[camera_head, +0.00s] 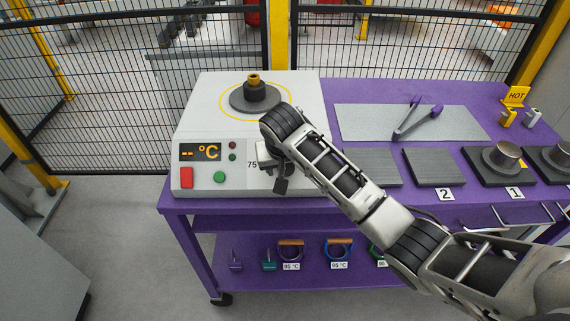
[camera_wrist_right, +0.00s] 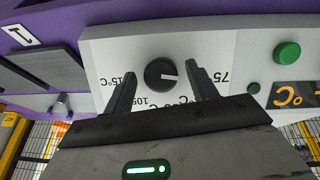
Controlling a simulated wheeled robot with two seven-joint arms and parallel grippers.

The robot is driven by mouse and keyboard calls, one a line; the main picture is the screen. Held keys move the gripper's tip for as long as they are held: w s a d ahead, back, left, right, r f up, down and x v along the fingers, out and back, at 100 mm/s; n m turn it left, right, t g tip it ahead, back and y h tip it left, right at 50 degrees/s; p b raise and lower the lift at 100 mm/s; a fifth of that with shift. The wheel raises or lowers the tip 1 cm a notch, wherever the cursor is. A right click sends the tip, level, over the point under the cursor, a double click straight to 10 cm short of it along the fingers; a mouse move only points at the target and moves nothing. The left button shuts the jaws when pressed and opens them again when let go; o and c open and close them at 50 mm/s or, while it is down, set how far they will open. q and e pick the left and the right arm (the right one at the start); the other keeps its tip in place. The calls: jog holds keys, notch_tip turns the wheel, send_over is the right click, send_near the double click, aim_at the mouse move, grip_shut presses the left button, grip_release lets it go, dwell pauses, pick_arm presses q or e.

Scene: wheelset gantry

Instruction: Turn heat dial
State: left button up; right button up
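The heat dial (camera_wrist_right: 160,73) is a round black knob with a white pointer line, on the white front panel of the heater (camera_head: 205,115). Temperature marks such as 75 and 105 surround it. My right gripper (camera_wrist_right: 160,69) is open, with one finger on each side of the dial and a gap at both sides. In the head view, my right gripper (camera_head: 274,176) is at the right part of the heater's front and hides the dial. The heater's display (camera_head: 200,152) reads "-- °C". My left gripper is not in view.
A red switch (camera_head: 187,178) and a green button (camera_head: 219,177) sit left of the dial. A dark stepped part (camera_head: 255,98) stands on the heater.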

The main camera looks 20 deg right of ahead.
jog(key=c, duration=0.8)
jog(key=m+y, duration=0.1)
jog(key=m, duration=0.2)
jog(key=shift+d+m+t+y, duration=0.1)
jog(key=shift+m+t+y, duration=0.4)
jog(key=shift+m, duration=1.4)
jog(key=o, duration=1)
